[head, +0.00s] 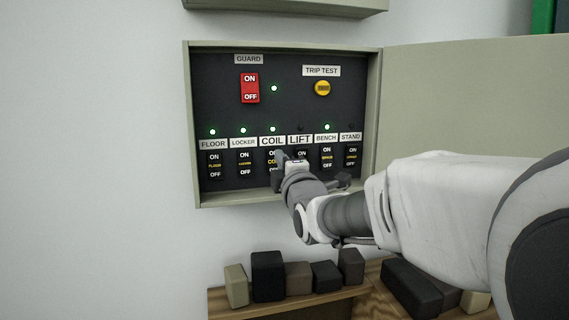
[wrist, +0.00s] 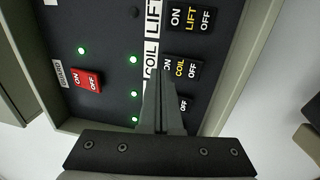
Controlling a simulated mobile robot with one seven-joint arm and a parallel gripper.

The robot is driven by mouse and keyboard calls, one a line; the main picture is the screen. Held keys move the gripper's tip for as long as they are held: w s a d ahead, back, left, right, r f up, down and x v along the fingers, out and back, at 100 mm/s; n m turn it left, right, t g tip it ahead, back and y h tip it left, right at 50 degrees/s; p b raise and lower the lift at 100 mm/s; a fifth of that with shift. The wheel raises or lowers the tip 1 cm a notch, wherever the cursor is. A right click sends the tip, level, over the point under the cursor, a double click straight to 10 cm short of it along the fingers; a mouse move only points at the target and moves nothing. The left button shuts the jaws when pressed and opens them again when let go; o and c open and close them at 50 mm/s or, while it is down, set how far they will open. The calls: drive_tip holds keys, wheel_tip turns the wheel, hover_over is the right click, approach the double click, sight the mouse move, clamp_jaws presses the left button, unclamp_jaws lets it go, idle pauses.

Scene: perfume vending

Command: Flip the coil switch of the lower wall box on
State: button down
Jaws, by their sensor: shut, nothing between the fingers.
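The open lower wall box (head: 190,120) holds a dark panel. The black coil switch (head: 272,161) sits in its lower row under the COIL label (head: 272,141); it also shows in the wrist view (wrist: 181,70). The coil's small lamp (head: 272,129) is lit green. My gripper (head: 281,156) is shut and empty, its tips at the coil switch's right side in the head view. In the wrist view the closed fingers (wrist: 163,88) cover part of the switch's edge and label. I cannot tell whether they touch it, or how the rocker is tilted.
The lift switch (head: 301,156) is close to the right, with the locker switch (head: 245,163) to the left. The lift lamp is dark. A red guard switch (head: 250,88) and yellow trip test button (head: 322,88) sit above. The box door (head: 470,95) stands open at right.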

drive_tip(key=s+d+r, duration=0.2)
drive_tip(key=s+d, duration=0.1)
drive_tip(key=s, duration=0.7)
drive_tip(key=shift+r, duration=0.15)
drive_tip(key=s+d+f+m+g+h+p, duration=0.1)
drive_tip(key=s+d+f+m+g+p, duration=0.2)
drive_tip(key=s+m, duration=0.4)
drive_tip(key=s+d+f+m+g+h+p, duration=0.2)
drive_tip(key=s+d+f+m+g+p, duration=0.1)
drive_tip(key=s+m, duration=0.4)
drive_tip(key=s+d+f+m+g+h+p, duration=0.2)
drive_tip(key=s+d+f+m+g+p, duration=0.2)
drive_tip(key=s, duration=0.7)
drive_tip(key=d+f+m+g, duration=0.1)
drive_tip(key=d+m+g, duration=0.1)
drive_tip(key=m+g, duration=0.1)
drive_tip(key=shift+d+f, duration=0.25)
drive_tip(key=shift+d, duration=0.1)
drive_tip(key=shift+a, duration=0.1)
